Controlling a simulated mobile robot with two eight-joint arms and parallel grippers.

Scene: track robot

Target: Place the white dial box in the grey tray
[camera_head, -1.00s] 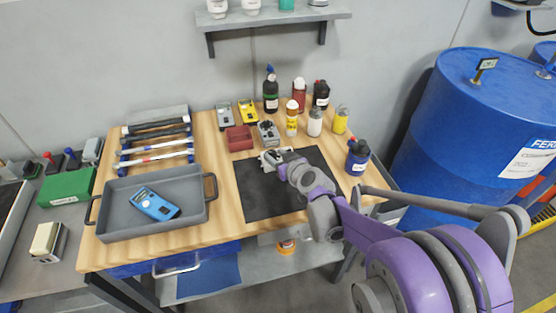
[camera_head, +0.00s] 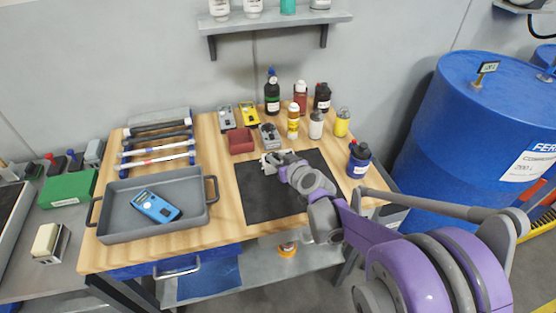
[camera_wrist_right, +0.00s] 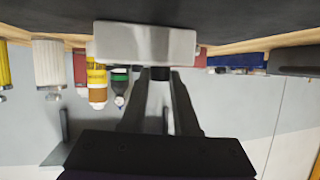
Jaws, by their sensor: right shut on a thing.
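The white dial box (camera_wrist_right: 145,42) is between the fingers of my right gripper (camera_wrist_right: 160,75), which is shut on it. In the head view the box (camera_head: 268,165) shows as a small pale piece at the back left of the black mat (camera_head: 262,203), mostly hidden by the gripper (camera_head: 275,163). It is at or very near the mat; I cannot tell whether it touches. Its dial face is not visible in the wrist view. The grey tray (camera_head: 148,235) is at the table's left front and holds a blue meter (camera_head: 156,206). My left gripper is not in view.
Behind the mat stand a grey box with a dial (camera_head: 269,135), a red bin (camera_head: 240,140) and several bottles. A dark blue bottle (camera_head: 358,161) is at the mat's right. The tray's right part is bare.

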